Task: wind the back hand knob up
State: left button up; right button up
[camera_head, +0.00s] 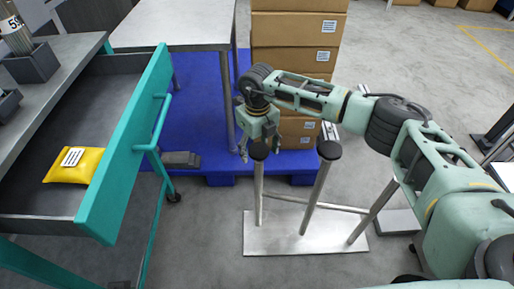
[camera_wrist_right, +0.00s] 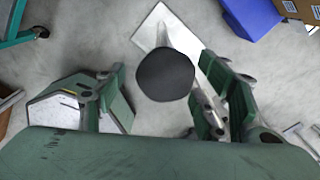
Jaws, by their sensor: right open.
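A metal stand with a flat base plate (camera_head: 300,235) stands on the floor in the head view. It carries a left black knob (camera_head: 259,151) and a right black knob (camera_head: 329,150), each on top of a grey post. I cannot tell which of them is the back hand knob. My right gripper (camera_head: 259,146) points down over the left knob, with its fingers around the knob's sides. In the right wrist view a round black knob (camera_wrist_right: 165,75) shows between the open fingers of my right gripper (camera_wrist_right: 162,82), with gaps on both sides. My left gripper is out of view.
A teal-sided open drawer (camera_head: 128,150) with a yellow packet (camera_head: 74,165) is at the left. A grey table (camera_head: 175,25) and stacked cardboard boxes (camera_head: 298,45) stand behind, with a blue pallet (camera_head: 200,100) there.

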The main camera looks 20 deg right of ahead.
aim_at(257, 150)
notch_tip(257, 150, up, 12)
dwell(0.6)
